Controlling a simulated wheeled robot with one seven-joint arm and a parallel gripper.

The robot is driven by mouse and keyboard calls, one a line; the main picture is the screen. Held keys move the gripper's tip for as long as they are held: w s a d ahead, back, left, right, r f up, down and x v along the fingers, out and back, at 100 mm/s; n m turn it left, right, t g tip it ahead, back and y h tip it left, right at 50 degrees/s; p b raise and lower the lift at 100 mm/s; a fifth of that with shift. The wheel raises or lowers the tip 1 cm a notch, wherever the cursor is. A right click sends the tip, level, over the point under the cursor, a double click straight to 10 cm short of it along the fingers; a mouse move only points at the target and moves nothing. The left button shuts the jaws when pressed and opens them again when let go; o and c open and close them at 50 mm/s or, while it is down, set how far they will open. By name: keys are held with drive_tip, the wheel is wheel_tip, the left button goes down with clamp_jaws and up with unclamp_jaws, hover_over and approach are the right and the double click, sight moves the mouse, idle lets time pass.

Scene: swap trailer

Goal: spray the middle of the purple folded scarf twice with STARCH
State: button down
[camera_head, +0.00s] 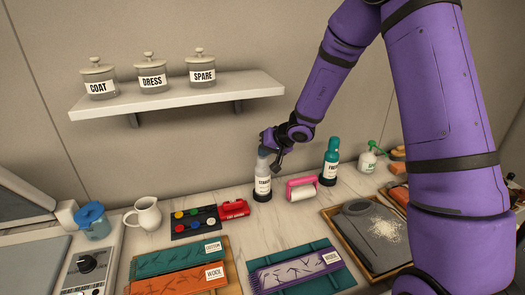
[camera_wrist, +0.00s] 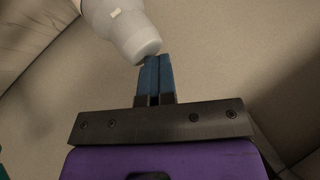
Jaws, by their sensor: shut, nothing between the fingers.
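The STARCH bottle (camera_head: 263,180), grey with a white label and a dark base, stands upright on the counter below the shelf. My gripper (camera_head: 279,168) is at the upper right side of this bottle. In the wrist view my gripper (camera_wrist: 156,62) has its two blue fingers together, with a pale grey bottle top (camera_wrist: 125,30) just beyond the tips. I cannot tell whether they touch. The purple folded scarf (camera_head: 285,272) lies flat on a teal board at the front centre, with a white label at its right end.
A red block (camera_head: 233,210) and a paint palette (camera_head: 193,224) lie left. A wooden tray (camera_head: 346,238) holds a grey garment with white grains. Jars (camera_head: 151,75) stand on the shelf above.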

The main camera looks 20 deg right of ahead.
drive_tip(key=shift+s, duration=0.15)
drive_tip(key=shift+w+r, duration=0.2)
drive_tip(key=shift+r, duration=3.05)
